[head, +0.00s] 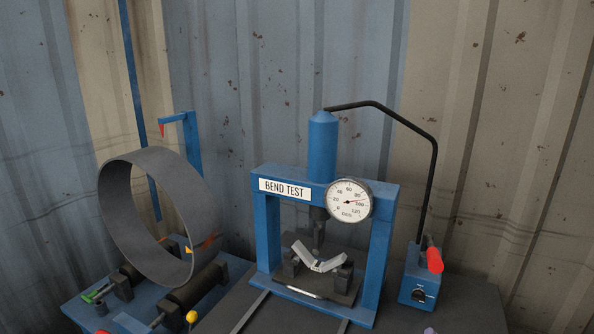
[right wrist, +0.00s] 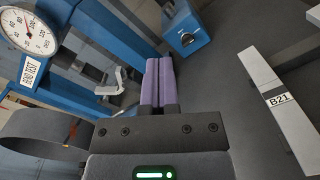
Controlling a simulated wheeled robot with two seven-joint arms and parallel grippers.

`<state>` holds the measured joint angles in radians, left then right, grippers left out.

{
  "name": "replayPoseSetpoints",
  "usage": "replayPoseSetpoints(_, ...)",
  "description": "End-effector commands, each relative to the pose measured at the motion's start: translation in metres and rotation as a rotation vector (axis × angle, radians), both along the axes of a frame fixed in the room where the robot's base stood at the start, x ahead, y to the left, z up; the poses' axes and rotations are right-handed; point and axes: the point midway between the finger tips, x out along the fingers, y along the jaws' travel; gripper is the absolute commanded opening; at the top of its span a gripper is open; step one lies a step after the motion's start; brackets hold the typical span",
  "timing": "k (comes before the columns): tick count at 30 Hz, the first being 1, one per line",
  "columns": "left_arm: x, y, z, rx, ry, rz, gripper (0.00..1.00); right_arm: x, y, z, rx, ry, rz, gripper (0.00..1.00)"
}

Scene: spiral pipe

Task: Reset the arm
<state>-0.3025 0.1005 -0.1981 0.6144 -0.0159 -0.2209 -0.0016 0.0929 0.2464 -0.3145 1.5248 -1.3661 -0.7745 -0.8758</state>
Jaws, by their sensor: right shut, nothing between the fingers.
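My right gripper (right wrist: 159,64) shows in the right wrist view with its two purple fingers pressed together and nothing between them. It is above the dark table top, beside the bend test press. A small pale purple tip, apparently of it, shows at the bottom edge of the head view (head: 430,330). My left gripper is in neither view. The blue bend test press (head: 380,250) stands in the middle of the head view. A pale metal strip, bent into a V (head: 319,262), rests on its supports under the plunger.
A blue pump box (head: 417,290) with a red handle (head: 434,260) stands right of the press, joined by a black hose (head: 435,170). A large grey pipe ring (head: 115,215) sits on rollers at left. A pale bar marked B21 (right wrist: 268,82) lies on the table.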

Motion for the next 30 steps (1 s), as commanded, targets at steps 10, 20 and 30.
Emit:
replayPoseSetpoints(10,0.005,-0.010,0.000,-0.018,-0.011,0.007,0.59,-0.055,-0.008,-0.029,0.575,-0.052,-0.215,0.00)
replayPoseSetpoints(20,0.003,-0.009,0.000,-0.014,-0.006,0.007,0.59,-0.152,0.019,-0.071,1.368,-0.039,-0.644,0.00)
replayPoseSetpoints(30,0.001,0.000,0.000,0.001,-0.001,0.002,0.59,-0.247,0.081,-0.064,1.921,0.116,-1.122,0.00)
